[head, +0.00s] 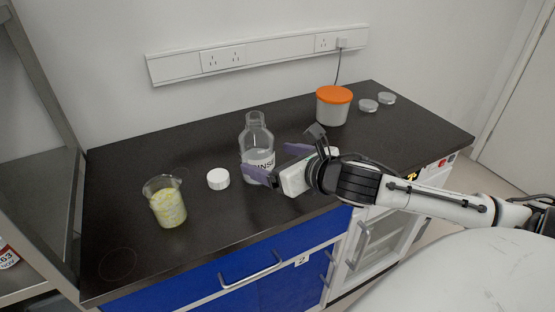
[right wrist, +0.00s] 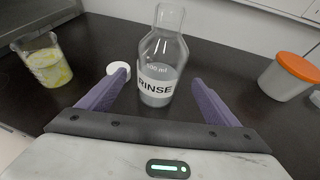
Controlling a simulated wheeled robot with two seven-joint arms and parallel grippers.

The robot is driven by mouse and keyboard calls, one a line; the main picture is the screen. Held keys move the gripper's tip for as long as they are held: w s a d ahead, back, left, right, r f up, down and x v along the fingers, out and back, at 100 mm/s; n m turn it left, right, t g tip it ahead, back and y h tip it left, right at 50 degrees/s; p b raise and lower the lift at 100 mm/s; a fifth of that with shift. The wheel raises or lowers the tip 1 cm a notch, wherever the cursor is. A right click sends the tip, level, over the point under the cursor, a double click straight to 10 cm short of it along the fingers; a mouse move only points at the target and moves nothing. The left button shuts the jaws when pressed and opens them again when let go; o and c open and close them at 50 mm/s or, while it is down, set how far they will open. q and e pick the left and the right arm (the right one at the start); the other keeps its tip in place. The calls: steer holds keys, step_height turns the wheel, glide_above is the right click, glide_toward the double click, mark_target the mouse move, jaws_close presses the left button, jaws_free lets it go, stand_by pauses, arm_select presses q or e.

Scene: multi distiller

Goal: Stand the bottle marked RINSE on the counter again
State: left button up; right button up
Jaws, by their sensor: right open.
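The clear glass bottle marked RINSE (head: 257,139) stands upright on the dark counter (head: 120,215), uncapped, with some clear liquid low inside. In the right wrist view the bottle (right wrist: 163,52) stands just ahead of and between the finger lines, its label facing the camera. My right gripper (head: 270,162) is open, its purple fingers spread near the bottle's lower part. In the right wrist view the gripper (right wrist: 160,95) shows a gap on each side of the bottle, and nothing is held. My left gripper is not in view.
A white cap (head: 218,179) lies left of the bottle. A beaker of yellow liquid (head: 167,205) stands further left. The wall with sockets runs behind.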

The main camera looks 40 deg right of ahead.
steer(key=shift+v, duration=1.1)
